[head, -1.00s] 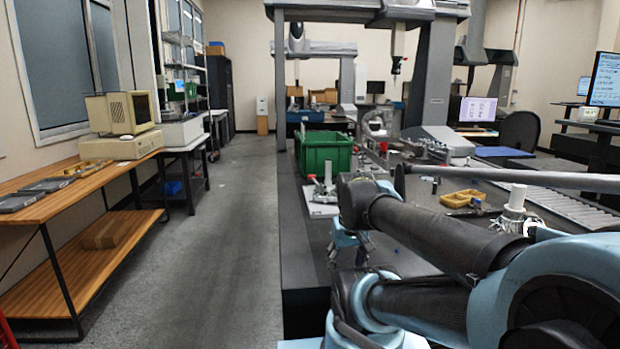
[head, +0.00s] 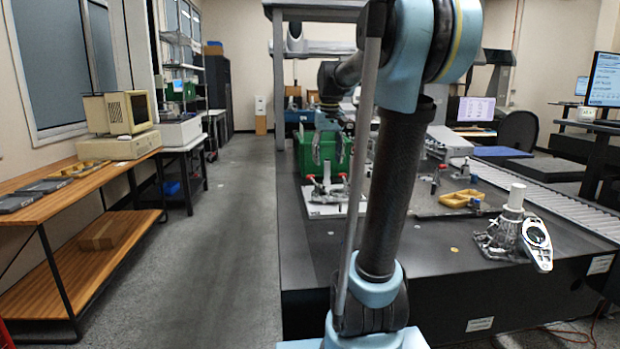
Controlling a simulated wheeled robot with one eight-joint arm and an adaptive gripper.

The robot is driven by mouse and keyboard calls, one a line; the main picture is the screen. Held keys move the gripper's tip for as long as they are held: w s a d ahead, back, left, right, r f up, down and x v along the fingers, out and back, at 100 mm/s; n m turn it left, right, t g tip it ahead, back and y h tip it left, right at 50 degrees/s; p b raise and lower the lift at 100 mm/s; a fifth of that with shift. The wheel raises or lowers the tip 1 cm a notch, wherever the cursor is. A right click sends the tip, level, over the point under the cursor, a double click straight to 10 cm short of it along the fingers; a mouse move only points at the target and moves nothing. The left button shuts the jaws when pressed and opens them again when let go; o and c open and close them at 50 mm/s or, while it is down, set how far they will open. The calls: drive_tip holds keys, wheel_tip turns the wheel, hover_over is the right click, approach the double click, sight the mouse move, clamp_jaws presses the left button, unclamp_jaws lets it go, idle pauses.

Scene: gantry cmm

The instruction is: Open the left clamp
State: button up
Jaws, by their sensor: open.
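A pale fixture plate (head: 316,211) lies near the left edge of the dark table, with a white upright post (head: 327,172) on it. The left clamp (head: 317,190) has a red tip and a dark body and sits left of the post. A second red-tipped clamp (head: 343,180) sits right of the post. My gripper (head: 328,155) points down with its fingers apart and empty, and appears above the fixture in the picture. Its depth relative to the left clamp is hard to tell. My arm hides part of the table right of the plate.
A green crate (head: 306,142) stands behind the fixture. A yellow frame (head: 460,198), another red-tipped clamp (head: 436,178) and a white post on a grey base (head: 513,205) stand to the right. A roller conveyor (head: 555,200) runs along the right. The front tabletop is mostly clear.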

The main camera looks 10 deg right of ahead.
drive_tip(key=w+r+n+g, duration=0.1)
drive_tip(key=w+r, duration=0.2)
drive_tip(key=w, duration=3.1)
drive_tip(key=w+f, duration=0.6)
drive_tip(key=w, duration=0.3)
drive_tip(key=shift+n, duration=0.3)
drive_tip(key=f, duration=1.7)
drive_tip(key=shift+w+a, duration=0.2)
